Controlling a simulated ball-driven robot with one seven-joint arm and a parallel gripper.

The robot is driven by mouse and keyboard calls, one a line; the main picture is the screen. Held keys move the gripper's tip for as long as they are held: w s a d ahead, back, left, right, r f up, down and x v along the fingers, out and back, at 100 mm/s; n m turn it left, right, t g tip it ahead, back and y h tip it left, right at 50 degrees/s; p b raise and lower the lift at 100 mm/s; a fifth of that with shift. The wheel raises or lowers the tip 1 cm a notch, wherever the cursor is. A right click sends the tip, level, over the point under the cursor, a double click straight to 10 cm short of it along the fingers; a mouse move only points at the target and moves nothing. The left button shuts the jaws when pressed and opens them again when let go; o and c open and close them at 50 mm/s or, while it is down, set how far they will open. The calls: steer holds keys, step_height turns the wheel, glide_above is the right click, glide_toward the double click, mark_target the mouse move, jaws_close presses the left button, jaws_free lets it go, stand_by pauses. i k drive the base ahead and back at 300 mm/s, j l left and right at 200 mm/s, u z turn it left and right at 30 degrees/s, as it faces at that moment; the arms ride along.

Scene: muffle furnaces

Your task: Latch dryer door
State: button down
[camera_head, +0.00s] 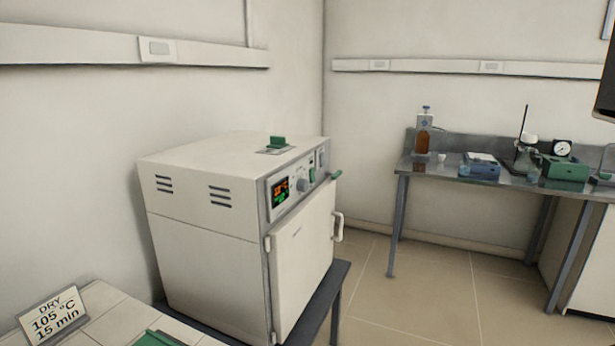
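The dryer (205,230) is a white box oven on a dark stand in the left middle of the view, its front turned to the right. Its door (302,262) looks shut or nearly shut; a small gap cannot be ruled out from this angle. A pale bar handle (339,226) is on the door's far side. A green lever (334,175), which looks like the latch, sticks out near the door's top far corner. The control panel (290,188) has a lit display. My gripper is not in view.
A sign reading "DRY 105 °C 15 min" (53,318) stands on a tiled surface at lower left. A steel bench (405,166) with a brown bottle (422,140) and instruments stands at right. Tiled floor (430,290) between is clear. A dark shape cuts the right edge.

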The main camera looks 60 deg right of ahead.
mark_target(337, 174)
steer(key=z, duration=1.55)
